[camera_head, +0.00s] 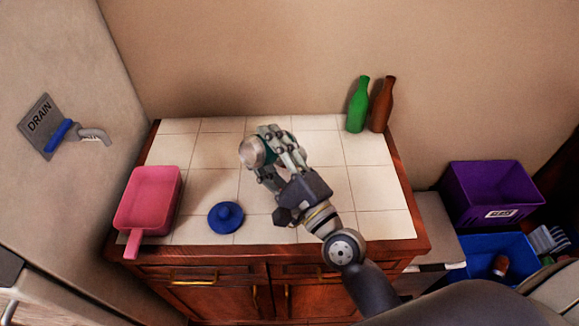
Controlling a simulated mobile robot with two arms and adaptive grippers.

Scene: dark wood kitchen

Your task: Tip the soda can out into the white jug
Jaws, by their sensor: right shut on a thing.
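My right gripper (272,152) is above the tiled counter, shut around the soda can. The can shows a round silver end (251,152) facing left and a strip of teal body between my fingers. It lies tilted over, roughly on its side; most of its body is hidden by the fingers. I cannot tell whether anything is running out of it. I see no white jug in this view. My left gripper is not in view.
On the counter (375,190) are a pink handled pan (150,197), a blue knobbed lid (226,216), a green bottle (358,108) and a brown bottle (382,108). A DRAIN sign (41,122) with a blue-handled tap is at left. Purple (492,192) and blue (484,245) bins stand right.

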